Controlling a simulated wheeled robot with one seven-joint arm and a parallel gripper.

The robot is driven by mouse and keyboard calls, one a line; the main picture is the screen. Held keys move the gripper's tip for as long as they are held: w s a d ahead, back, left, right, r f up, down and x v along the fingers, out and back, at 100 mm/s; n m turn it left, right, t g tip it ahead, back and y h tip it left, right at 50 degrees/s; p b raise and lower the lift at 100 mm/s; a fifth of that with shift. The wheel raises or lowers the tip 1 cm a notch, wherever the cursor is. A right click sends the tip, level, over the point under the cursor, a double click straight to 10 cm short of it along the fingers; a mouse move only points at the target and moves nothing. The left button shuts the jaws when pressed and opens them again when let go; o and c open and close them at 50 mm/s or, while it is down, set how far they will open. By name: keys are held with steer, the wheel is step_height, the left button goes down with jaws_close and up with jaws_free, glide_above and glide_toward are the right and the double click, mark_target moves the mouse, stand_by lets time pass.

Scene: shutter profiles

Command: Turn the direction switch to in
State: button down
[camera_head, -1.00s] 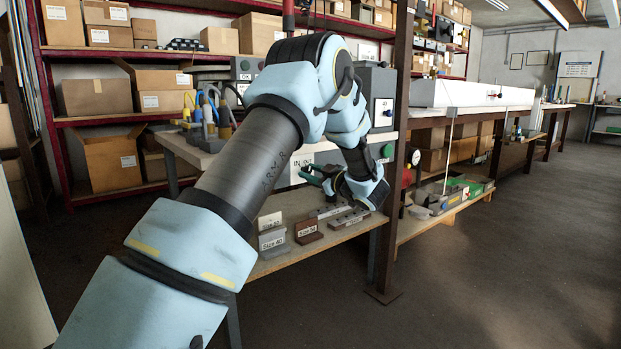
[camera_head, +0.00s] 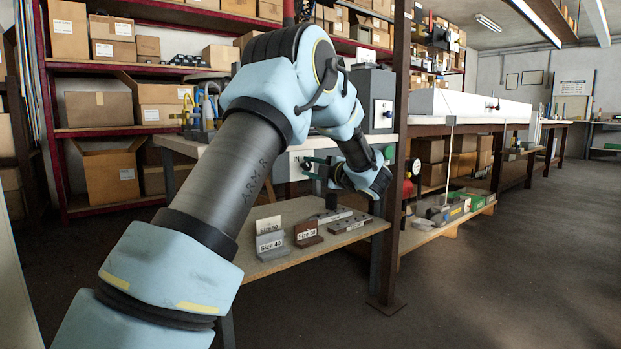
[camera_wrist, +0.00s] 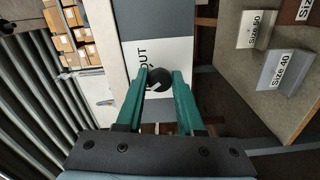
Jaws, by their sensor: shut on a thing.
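The direction switch (camera_wrist: 158,80) is a round black knob with a pale mark on a white panel (camera_wrist: 134,58). The word OUT is printed beside it in the wrist view. Where the mark points is too small to tell. My gripper (camera_wrist: 161,78) has its two green fingers on either side of the knob, shut on it. In the head view my gripper (camera_head: 312,165) is at the front of the pale control box (camera_head: 290,170) under the bench top, and the knob is hidden there by the fingers and wrist.
Small blocks labelled Size 40 (camera_head: 270,245) and Size 50 (camera_head: 307,234) stand on the lower shelf (camera_head: 290,262), below my gripper. A brown steel post (camera_head: 393,200) rises just right of my wrist. The floor to the right is open.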

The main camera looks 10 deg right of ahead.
steer(key=shift+f+n+b, duration=0.1)
steer(key=shift+n+b, duration=0.7)
steer(key=shift+n, duration=0.2)
steer(key=c, duration=0.5)
jaws_free()
steer(key=shift+c, duration=0.2)
steer(key=p+v, duration=0.2)
steer(key=v, duration=0.9)
